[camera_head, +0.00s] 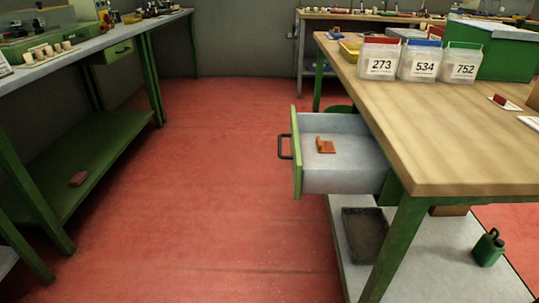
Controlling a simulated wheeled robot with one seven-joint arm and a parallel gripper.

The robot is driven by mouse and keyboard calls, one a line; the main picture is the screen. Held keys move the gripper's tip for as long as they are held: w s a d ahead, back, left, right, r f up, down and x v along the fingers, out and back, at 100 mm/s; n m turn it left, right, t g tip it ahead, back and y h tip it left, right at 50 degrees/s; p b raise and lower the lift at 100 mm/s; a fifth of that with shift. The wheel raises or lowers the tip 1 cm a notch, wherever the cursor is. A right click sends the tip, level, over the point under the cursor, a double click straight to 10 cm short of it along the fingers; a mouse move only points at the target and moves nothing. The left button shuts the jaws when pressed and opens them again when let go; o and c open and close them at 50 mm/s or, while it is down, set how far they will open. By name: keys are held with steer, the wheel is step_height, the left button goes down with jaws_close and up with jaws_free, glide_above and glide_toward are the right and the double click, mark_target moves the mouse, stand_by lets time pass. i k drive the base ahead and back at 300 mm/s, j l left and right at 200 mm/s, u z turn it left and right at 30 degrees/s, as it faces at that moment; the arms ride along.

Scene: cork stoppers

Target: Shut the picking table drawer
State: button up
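The picking table (460,145) has a light wooden top and green legs and stands at the right. Its drawer (345,180) is pulled out to the left from under the tabletop. The drawer has grey walls, a green front panel (296,150) and a dark bar handle (284,147). A small orange-brown object (325,146) lies inside the drawer. My gripper is not in view.
Bins marked 273 (378,60), 534 (420,62) and 752 (461,65) stand on the tabletop. A dark tray (365,240) and a green can (488,247) sit on the lower shelf. A green workbench (85,160) stands at left. Red floor (200,200) between is clear.

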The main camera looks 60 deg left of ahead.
mark_target(359, 166)
steer(key=u, duration=0.4)
steer(key=j+u, duration=0.1)
steer(key=u, duration=0.75)
steer(key=i+j+u, duration=0.1)
steer(key=u, duration=0.35)
steer(key=i+j, duration=0.15)
steer(key=i+j+u, duration=0.15)
steer(key=i, duration=0.25)
